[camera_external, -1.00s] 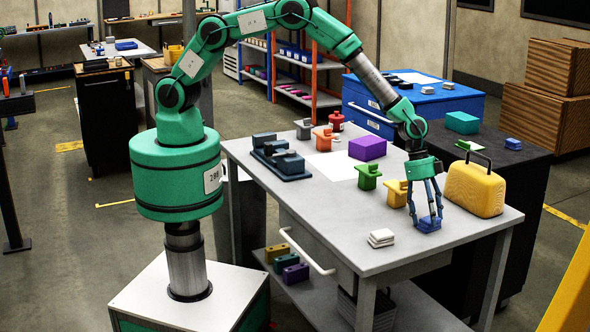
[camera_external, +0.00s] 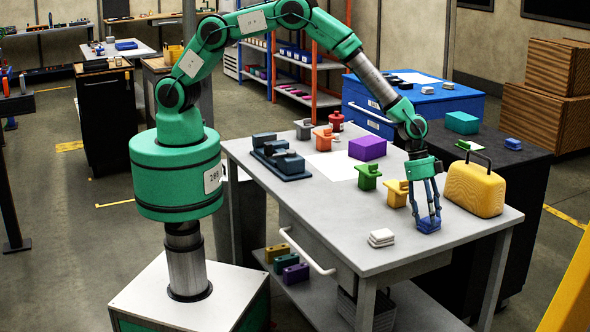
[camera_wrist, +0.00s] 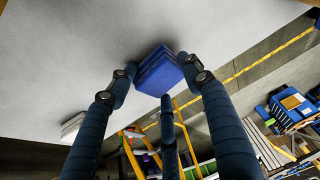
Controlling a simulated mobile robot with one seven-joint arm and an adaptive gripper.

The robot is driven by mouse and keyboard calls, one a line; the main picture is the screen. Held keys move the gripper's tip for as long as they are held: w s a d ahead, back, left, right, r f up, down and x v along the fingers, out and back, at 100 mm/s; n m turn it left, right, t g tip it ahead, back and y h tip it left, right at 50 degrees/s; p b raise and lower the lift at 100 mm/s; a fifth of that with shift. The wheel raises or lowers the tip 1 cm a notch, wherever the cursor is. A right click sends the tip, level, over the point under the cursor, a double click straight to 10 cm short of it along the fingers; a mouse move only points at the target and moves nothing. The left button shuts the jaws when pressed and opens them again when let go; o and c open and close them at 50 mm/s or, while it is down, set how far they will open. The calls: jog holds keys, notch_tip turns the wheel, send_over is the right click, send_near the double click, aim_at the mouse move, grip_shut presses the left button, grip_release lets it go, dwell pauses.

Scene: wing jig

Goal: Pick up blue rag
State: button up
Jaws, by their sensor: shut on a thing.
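The blue rag (camera_external: 428,226) is a small folded stack on the grey table (camera_external: 330,228), near its front right edge. My gripper (camera_external: 427,218) points down at it, with its fingers closed around the rag's sides. In the wrist view the blue rag (camera_wrist: 159,72) shows between the fingertips of my gripper (camera_wrist: 158,80). The rag looks to be on or very close to the table surface; I cannot tell whether it is lifted.
A yellow case (camera_external: 475,190) stands close to the right of my gripper. A white folded rag (camera_external: 381,238) lies to the left. Yellow (camera_external: 396,193) and green (camera_external: 368,177) blocks, a purple box (camera_external: 367,148) and a dark vise-like fixture (camera_external: 280,158) stand farther back.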

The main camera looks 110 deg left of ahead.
jog(key=shift+r, duration=0.1)
jog(key=shift+r, duration=0.6)
notch_tip(320, 180, up, 2)
jog(key=shift+r, duration=0.1)
jog(key=s, duration=0.5)
jog(key=s+r, duration=0.1)
jog(key=s, duration=0.4)
jog(key=s+a, duration=0.1)
jog(key=s, duration=0.5)
jog(key=shift+r, duration=0.15)
